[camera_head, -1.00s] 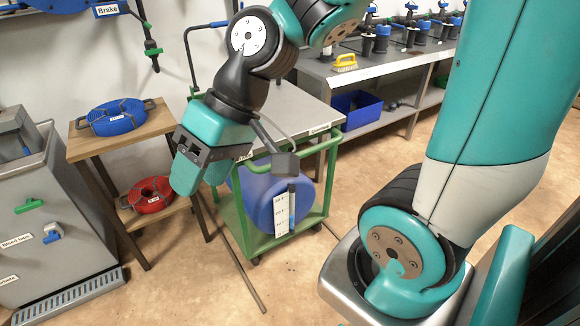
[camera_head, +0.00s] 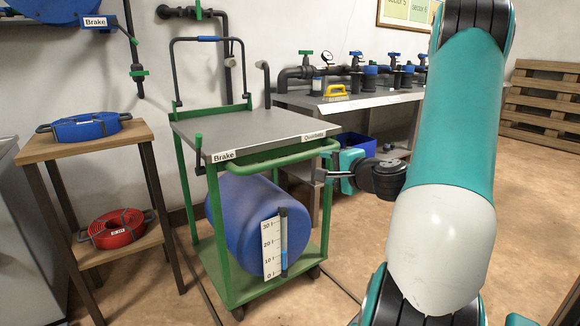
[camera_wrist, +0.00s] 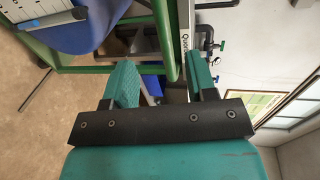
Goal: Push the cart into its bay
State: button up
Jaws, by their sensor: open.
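The cart (camera_head: 240,133) has a green frame, a grey top with Brake and Quarantine-like labels, and a blue drum (camera_head: 243,220) with a level gauge inside. Its green handle bar (camera_head: 275,163) runs along the near edge. A small green brake lever (camera_head: 198,141) stands by the Brake label. My gripper (camera_head: 342,168) is at the right end of the handle, partly hidden behind my wrist. In the wrist view my gripper (camera_wrist: 162,75) is open, and the green bar (camera_wrist: 163,35) shows between its fingers. Contact cannot be told.
Dark rails (camera_head: 197,275) run along the floor by the cart. A wooden stand (camera_head: 90,147) with blue and red hose reels is close on the left. A bench (camera_head: 350,100) with valves stands behind right, a blue bin (camera_head: 358,148) below it. Floor is free at right.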

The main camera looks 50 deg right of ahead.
aim_at(290, 158)
jog(key=p+x, duration=0.2)
jog(key=x, duration=1.4)
jog(key=shift+w+a+f, duration=0.1)
jog(key=shift+w, duration=0.3)
grip_shut()
